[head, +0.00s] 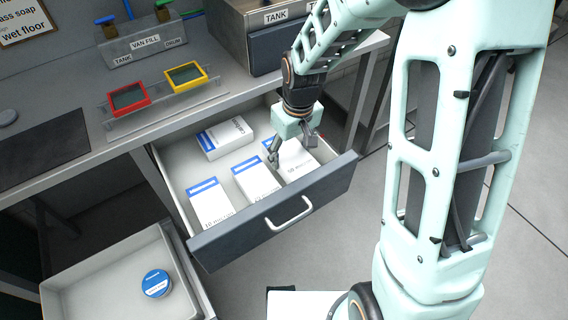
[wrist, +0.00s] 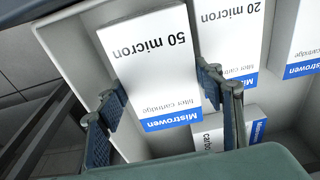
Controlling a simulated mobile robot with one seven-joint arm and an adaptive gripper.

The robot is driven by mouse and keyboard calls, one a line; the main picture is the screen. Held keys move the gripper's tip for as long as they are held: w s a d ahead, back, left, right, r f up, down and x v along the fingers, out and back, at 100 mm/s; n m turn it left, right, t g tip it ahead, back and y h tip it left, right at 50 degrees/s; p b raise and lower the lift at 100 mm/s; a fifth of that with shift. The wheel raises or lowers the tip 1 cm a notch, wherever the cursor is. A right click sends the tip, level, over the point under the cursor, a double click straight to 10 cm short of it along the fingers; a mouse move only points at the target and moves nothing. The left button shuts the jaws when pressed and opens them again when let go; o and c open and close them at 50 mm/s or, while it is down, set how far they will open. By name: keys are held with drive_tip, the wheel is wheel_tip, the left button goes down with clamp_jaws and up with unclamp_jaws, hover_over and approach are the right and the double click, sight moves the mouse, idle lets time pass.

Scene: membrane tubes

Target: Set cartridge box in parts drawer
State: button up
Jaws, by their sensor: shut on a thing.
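My gripper (head: 292,145) is shut on a white filter cartridge box with a blue band, the 50 micron box (head: 298,165), at the right side of the open parts drawer (head: 278,215). In the wrist view the fingers (wrist: 160,92) press on both long sides of the 50 micron box (wrist: 155,55). The box lies flat within the drawer walls; I cannot tell whether its underside touches the drawer floor. The 20 micron box (head: 254,180) lies beside it, and the 10 micron box (head: 208,203) lies farther left. A carbon box (head: 226,138) lies at the back.
A lower open drawer (head: 95,290) at the front left holds a round blue-and-white tin (head: 156,283). On the counter above stand a red-framed tray (head: 128,98), a yellow-framed tray (head: 187,77) and a van fill block (head: 145,42). The drawer's back left floor is bare.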

sight(290, 163)
drive_tip(key=shift+f+b, duration=0.4)
drive_tip(key=shift+f, duration=1.6)
drive_tip(key=shift+f, duration=0.1)
drive_tip(key=o, duration=1.1)
drive_tip(key=shift+f, duration=0.1)
drive_tip(key=r+p, duration=0.1)
drive_tip(key=r, duration=0.7)
drive_tip(key=s+r+p, duration=0.1)
drive_tip(key=r, duration=0.3)
drive_tip(key=shift+s+d+r+p, duration=0.1)
drive_tip(key=shift+d+r+p, duration=0.05)
drive_tip(key=shift+d+p, duration=0.2)
